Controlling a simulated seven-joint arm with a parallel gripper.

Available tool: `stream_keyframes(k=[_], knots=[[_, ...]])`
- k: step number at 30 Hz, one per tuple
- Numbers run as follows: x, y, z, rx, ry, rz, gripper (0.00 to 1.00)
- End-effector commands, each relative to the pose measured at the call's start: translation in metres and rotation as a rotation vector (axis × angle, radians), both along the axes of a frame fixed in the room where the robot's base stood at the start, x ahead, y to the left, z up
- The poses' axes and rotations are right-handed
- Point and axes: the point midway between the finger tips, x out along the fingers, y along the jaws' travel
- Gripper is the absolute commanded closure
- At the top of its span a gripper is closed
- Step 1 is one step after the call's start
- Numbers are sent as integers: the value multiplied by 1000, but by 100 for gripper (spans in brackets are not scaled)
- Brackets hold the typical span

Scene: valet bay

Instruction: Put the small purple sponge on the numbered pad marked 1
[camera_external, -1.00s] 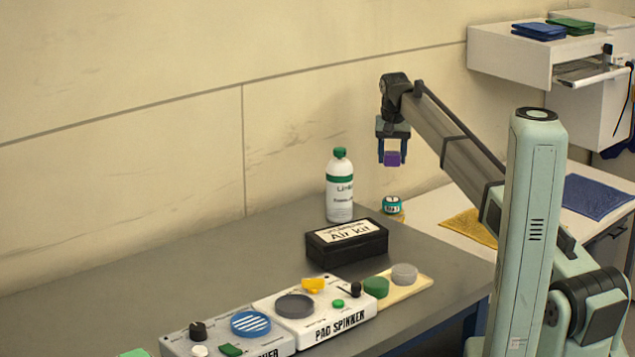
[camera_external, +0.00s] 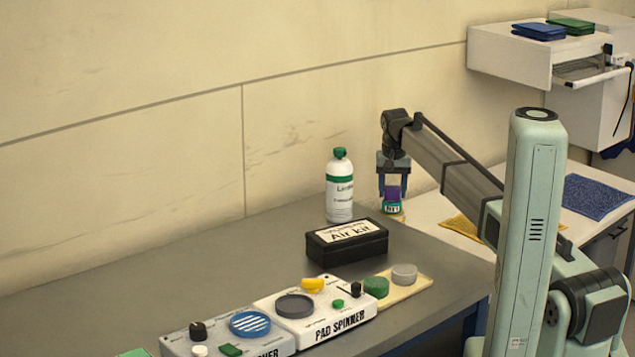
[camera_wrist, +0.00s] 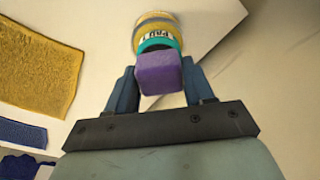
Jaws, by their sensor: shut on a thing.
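The small purple sponge (camera_external: 392,193) is a small block held between the fingers of my gripper (camera_external: 394,189), which points down. In the wrist view the sponge (camera_wrist: 160,74) sits between the two blue fingertips (camera_wrist: 163,88). The pad marked 1 (camera_external: 393,209) is a short teal piece with a white label, on a yellowish round base. In the wrist view its label reads PAD 1 (camera_wrist: 156,40), and the sponge covers part of it. The sponge overlaps the pad's top edge in the external view; I cannot tell whether they touch.
A white bottle with a green cap (camera_external: 340,188) stands close left of the pad. A black Air Kit box (camera_external: 346,243) lies in front. A yellow cloth (camera_wrist: 38,68) lies to the right in the external view.

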Motion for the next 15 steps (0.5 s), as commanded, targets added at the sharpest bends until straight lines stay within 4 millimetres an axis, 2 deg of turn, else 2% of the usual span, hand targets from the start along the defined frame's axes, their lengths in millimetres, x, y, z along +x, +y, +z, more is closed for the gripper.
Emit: stream_keyframes(k=[10,11,15], knots=[[0,0,-3,0,0,0,76],[0,0,-2,0,-1,0,45],[0,0,-2,0,-1,0,31]])
